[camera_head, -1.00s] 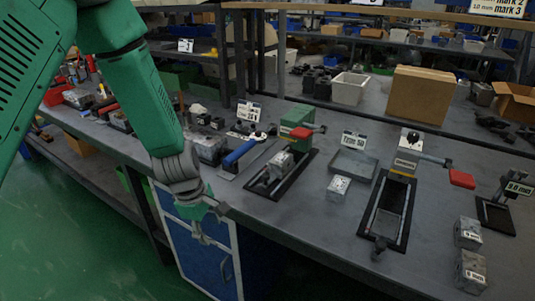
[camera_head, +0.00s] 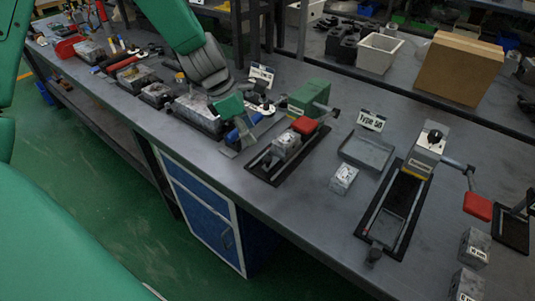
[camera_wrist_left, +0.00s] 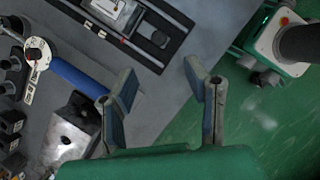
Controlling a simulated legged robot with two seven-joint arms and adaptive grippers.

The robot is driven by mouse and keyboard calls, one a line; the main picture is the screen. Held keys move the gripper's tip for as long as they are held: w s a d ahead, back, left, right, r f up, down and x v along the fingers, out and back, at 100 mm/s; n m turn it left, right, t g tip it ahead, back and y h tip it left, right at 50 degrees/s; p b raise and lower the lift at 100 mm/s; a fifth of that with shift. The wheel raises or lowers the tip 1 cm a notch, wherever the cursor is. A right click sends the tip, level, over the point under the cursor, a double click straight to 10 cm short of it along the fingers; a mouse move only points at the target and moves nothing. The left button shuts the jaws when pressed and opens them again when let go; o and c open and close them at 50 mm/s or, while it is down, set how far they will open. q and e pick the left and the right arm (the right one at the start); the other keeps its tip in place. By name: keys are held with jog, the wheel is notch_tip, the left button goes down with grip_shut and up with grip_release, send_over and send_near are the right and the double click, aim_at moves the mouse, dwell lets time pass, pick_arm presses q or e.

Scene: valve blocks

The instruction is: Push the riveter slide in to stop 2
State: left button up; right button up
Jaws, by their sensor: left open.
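A green press (camera_head: 310,97) with a red-tipped lever (camera_head: 304,125) stands on the bench, and a grey metal block (camera_head: 287,146) sits on its black slide rail (camera_head: 262,170). A second press (camera_head: 428,150), white-headed with a red handle (camera_head: 477,206), has a long black rail with an empty tray-like carriage (camera_head: 388,227) and a dark knob (camera_head: 374,256) at the near end. I cannot read which one is the riveter. My left gripper (camera_head: 243,124) is open and empty, above the bench left of the green press; its spread fingers show in the left wrist view (camera_wrist_left: 160,80). My right gripper is out of view.
A blue-handled tool (camera_wrist_left: 80,78) lies close to my left gripper. A small marked block (camera_head: 344,179) and a shallow grey tray (camera_head: 367,152) lie between the presses. More blocks (camera_head: 474,247) stand at the right. The bench's front strip (camera_head: 290,215) is clear.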

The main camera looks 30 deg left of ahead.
aim_at(267, 157)
pick_arm(q)
jog(key=b+x, duration=0.1)
jog(key=x, duration=1)
jog(key=shift+w+a, duration=0.1)
jog(key=shift+w, duration=0.1)
grip_shut()
